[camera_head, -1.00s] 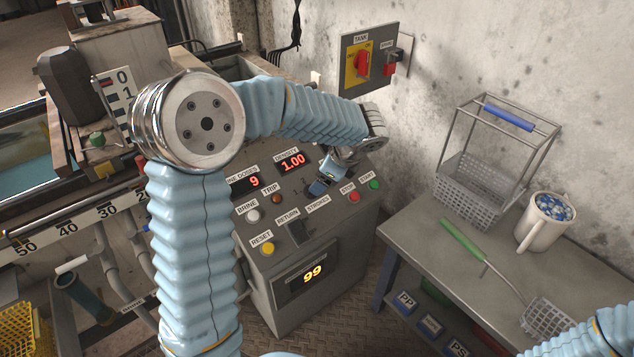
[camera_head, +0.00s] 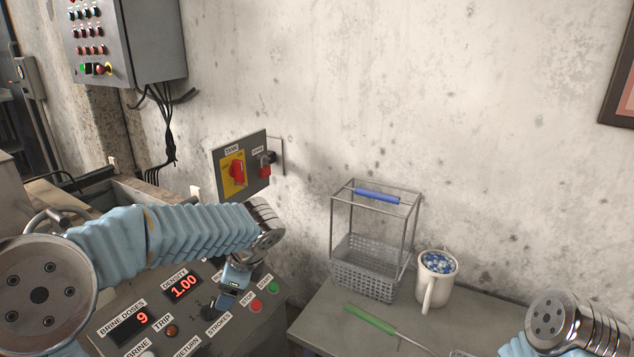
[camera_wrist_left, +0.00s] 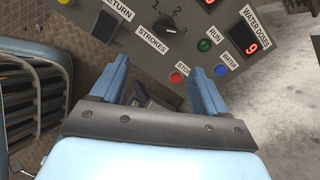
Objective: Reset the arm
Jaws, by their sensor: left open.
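My left arm comes in from the left in the head view. Its gripper (camera_head: 232,284) hangs over the far right part of the control panel (camera_head: 103,345), close to the red stop button (camera_head: 256,305) and the green button (camera_head: 274,286) beside it. In the left wrist view the two fingers (camera_wrist_left: 162,85) are spread apart with nothing between them. Beyond them lie a rotary knob (camera_wrist_left: 166,24), a red button (camera_wrist_left: 176,77), a green button (camera_wrist_left: 204,45) and a blue button (camera_wrist_left: 221,70). The fingers overlap the panel's lower edge in that view; contact cannot be told.
A wall plate with a red switch (camera_head: 237,172) is behind the left wrist. A grey bench (camera_head: 325,325) holds a wire basket (camera_head: 365,268), a white mug (camera_head: 436,290) of blue and white pieces, and a green-handled tool (camera_head: 370,318). My right arm (camera_head: 570,322) shows at lower right.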

